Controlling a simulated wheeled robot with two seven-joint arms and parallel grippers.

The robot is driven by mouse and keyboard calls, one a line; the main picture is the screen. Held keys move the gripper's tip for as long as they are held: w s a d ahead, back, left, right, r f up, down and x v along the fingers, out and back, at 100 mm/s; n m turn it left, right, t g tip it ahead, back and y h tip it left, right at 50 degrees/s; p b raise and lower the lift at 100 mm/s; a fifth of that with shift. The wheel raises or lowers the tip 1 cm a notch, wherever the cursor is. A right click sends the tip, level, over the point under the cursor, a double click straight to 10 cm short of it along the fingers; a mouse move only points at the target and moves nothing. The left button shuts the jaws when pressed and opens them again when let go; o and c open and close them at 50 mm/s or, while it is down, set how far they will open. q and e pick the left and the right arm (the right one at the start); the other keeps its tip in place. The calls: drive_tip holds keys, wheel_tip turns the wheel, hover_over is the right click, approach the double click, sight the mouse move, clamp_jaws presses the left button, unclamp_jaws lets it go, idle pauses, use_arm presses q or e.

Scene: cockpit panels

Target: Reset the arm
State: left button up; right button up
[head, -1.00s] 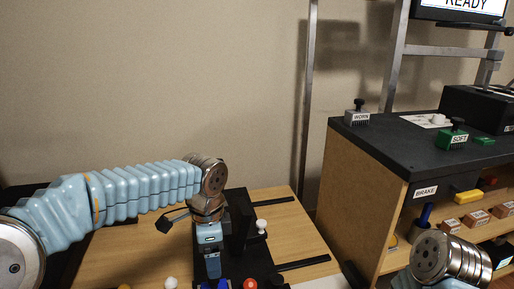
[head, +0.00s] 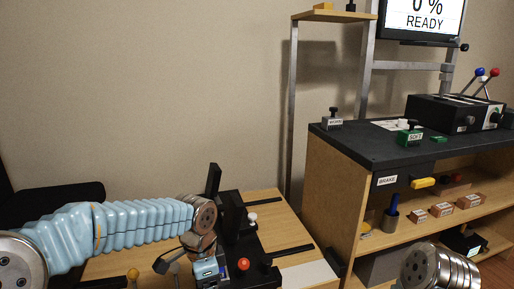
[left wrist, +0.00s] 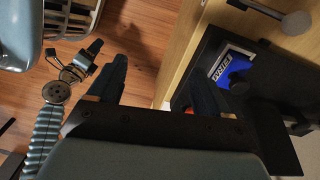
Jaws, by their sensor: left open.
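My left arm (head: 130,228), in a ribbed light blue sleeve, reaches in from the left in the head view. Its gripper (head: 207,270) hangs down over the black panel on the wooden table, with the fingertips cut off or hidden there. In the left wrist view the left gripper (left wrist: 160,75) is open, with nothing between its dark fingers but floor and the table edge. My right arm's metal joint (head: 437,268) shows at the bottom right of the head view. In the left wrist view the right gripper (left wrist: 88,62) shows small at the left; its opening is unclear.
The wooden table (head: 265,205) carries a black panel with a red knob (head: 243,264) and a white knob (head: 252,217). A blue labelled block (left wrist: 232,66) lies close right of the left fingers. A shelf unit (head: 330,190) stands right; its screen (head: 424,18) reads READY.

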use_arm(q)
drive_tip(key=s+d+f+n+h+p, duration=0.15)
drive_tip(key=f+n, duration=0.25)
drive_tip(key=f, duration=0.5)
drive_tip(key=s+f+n+h+p, duration=0.2)
drive_tip(key=s+f+n, duration=0.1)
drive_tip(key=f, duration=0.6)
drive_tip(key=s+a+f+n+t+p, duration=0.1)
drive_tip(key=s+a+f+n+p, duration=0.1)
drive_tip(key=s+f+n, duration=0.6)
drive_tip(key=s+p, duration=0.1)
drive_tip(key=s, duration=0.2)
drive_tip(key=shift+f, duration=0.4)
